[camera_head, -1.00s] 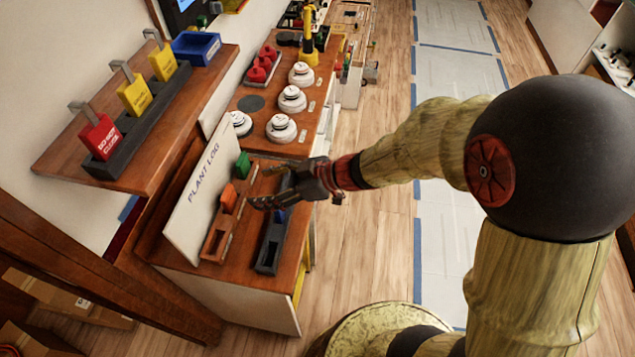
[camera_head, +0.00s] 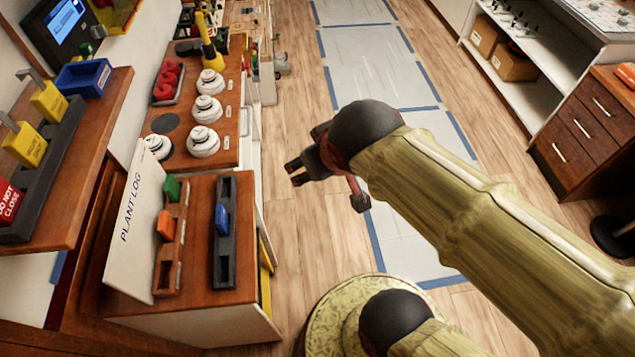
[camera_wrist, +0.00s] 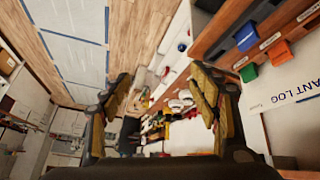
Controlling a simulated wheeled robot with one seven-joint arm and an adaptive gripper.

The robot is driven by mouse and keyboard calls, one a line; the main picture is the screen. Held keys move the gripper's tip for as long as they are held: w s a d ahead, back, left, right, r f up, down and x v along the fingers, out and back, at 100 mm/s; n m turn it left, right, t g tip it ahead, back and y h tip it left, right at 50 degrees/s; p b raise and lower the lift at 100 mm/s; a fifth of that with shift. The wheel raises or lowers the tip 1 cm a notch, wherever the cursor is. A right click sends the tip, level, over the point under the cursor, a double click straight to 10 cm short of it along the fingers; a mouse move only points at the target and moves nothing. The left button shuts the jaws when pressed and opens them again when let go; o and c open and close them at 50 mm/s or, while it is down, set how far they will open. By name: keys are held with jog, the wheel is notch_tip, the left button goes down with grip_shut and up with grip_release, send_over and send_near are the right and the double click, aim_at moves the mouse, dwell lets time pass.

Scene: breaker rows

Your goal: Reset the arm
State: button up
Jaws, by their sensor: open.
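My gripper (camera_head: 292,174) is open and empty in the head view. It hangs over the floor to the right of the wooden bench (camera_head: 205,275), apart from everything on it. In the wrist view the two fingers of my gripper (camera_wrist: 160,95) are spread wide with nothing between them. My arm reaches in from the right in the head view, bent at a dark round joint just behind the gripper.
The bench carries a dark rail with a blue breaker (camera_head: 222,220), a wooden rail with orange (camera_head: 165,225) and green (camera_head: 171,188) breakers, and a PLANT LOG board (camera_head: 128,235). A shelf with tags stands left. Drawers (camera_head: 590,130) stand right. The floor between (camera_head: 300,110) is clear.

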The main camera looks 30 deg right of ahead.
jog(key=shift+g+y, duration=0.5)
jog(key=shift+g, duration=0.1)
jog(key=s, duration=0.1)
jog(key=s+a, duration=0.1)
jog(key=s, duration=0.1)
jog(key=s+a, duration=0.1)
jog(key=shift+s+a+f, duration=0.2)
jog(key=shift+s+a, duration=0.05)
jog(key=shift+s, duration=0.05)
